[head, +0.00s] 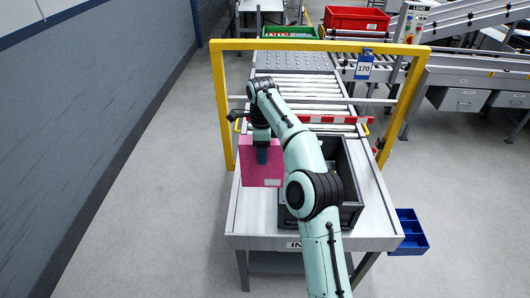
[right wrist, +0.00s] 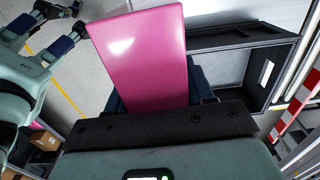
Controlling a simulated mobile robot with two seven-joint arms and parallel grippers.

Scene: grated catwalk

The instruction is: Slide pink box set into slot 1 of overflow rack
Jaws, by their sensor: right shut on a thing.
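The pink box set (head: 262,176) hangs upright below my right gripper (head: 262,152), over the left part of the steel table. In the right wrist view the pink box set (right wrist: 145,58) stands up from the jaws, gripped at one edge. My right gripper is shut on it. My left gripper (right wrist: 72,28) shows at the upper left of the right wrist view, its fingers apart and empty. No overflow rack or slot 1 can be made out for sure; a shelf (right wrist: 40,125) with cardboard boxes shows partly at the lower left there.
A dark grey crate (head: 352,170) stands on the table, right of the pink box set and partly behind my arm. A yellow frame (head: 220,110) spans the conveyor, with a red-white bar (head: 340,120) below. A blue tray (head: 410,232) juts out at the right.

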